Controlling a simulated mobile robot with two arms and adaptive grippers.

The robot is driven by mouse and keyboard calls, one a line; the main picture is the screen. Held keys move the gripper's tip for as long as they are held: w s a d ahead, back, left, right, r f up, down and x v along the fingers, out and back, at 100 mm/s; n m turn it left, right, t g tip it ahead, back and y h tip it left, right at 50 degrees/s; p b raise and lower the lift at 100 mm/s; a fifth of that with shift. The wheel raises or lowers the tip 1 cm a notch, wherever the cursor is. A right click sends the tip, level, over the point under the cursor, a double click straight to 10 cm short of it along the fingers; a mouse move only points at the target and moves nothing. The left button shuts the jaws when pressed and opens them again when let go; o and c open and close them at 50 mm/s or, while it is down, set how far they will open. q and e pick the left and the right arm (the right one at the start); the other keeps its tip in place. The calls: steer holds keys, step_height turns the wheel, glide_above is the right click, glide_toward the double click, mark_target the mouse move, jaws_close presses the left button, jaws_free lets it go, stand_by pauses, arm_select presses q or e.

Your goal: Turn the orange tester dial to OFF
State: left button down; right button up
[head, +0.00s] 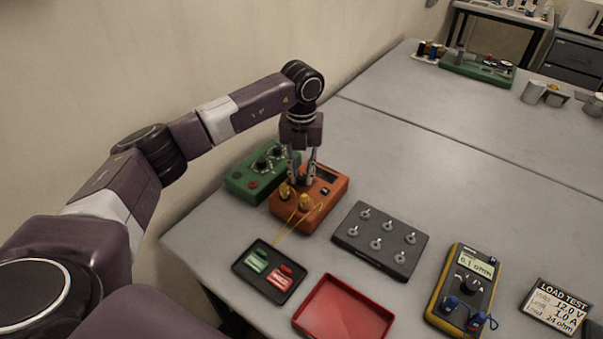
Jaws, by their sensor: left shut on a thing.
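My right gripper is not in view.
A green box with knobs (243,182) stands close beside the tester on the left.

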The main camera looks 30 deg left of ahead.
mark_target(301, 177)
arm_select(q)
steer(key=c, duration=1.7)
jaws_free()
steer(key=shift+c, duration=0.2)
step_height(301, 177, up, 12)
